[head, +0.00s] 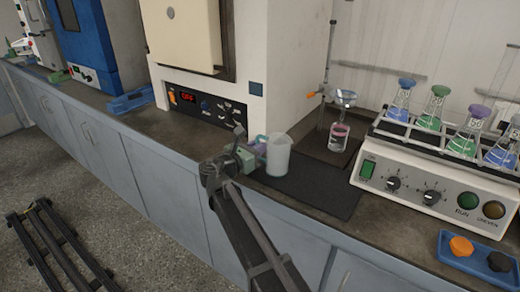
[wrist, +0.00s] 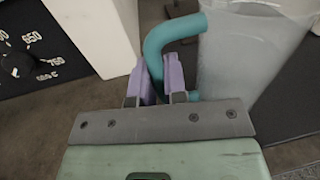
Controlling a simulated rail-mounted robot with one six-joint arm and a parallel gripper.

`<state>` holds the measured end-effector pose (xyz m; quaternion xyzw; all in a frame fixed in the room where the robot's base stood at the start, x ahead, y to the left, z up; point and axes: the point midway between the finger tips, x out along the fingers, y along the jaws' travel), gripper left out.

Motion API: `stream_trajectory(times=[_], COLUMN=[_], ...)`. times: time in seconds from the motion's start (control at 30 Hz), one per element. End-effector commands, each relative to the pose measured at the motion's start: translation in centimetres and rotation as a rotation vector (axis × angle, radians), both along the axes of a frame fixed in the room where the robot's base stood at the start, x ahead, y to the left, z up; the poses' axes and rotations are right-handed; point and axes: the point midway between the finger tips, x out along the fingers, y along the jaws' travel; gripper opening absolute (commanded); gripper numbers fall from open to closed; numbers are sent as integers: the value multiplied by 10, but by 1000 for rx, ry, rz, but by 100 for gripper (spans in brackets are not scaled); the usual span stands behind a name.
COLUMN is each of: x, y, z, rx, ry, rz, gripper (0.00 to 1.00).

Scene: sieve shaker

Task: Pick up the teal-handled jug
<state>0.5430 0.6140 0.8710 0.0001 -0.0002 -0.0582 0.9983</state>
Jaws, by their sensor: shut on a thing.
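The jug (head: 278,156) is a translucent white vessel near the front edge of the bench, by a dark mat. In the wrist view the jug body (wrist: 240,60) fills the upper right, with its teal handle (wrist: 172,32) curving out to the left. My gripper (head: 252,153) reaches the jug from the left in the head view. In the wrist view its purple fingers (wrist: 160,80) are closed around the lower part of the teal handle. The jug looks upright. I cannot tell whether its base touches the bench.
A dark mat (head: 315,186) lies beneath and right of the jug. Behind stands a white oven (head: 285,60). To the right are a stand with a glass vessel (head: 338,135) and a shaker with coloured flasks (head: 420,180). A blue tray (head: 468,262) lies front right.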

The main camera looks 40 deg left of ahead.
Motion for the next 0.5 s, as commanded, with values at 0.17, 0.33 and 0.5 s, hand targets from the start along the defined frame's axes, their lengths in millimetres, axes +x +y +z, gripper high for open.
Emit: stream_trajectory(times=[0.17,0.33,0.5], x=[0,0,0], y=[0,0,0], z=[12,29,52], rx=[-1,-1,-1], ry=[-1,-1,-1], rz=[0,0,0], gripper=[0,0,0])
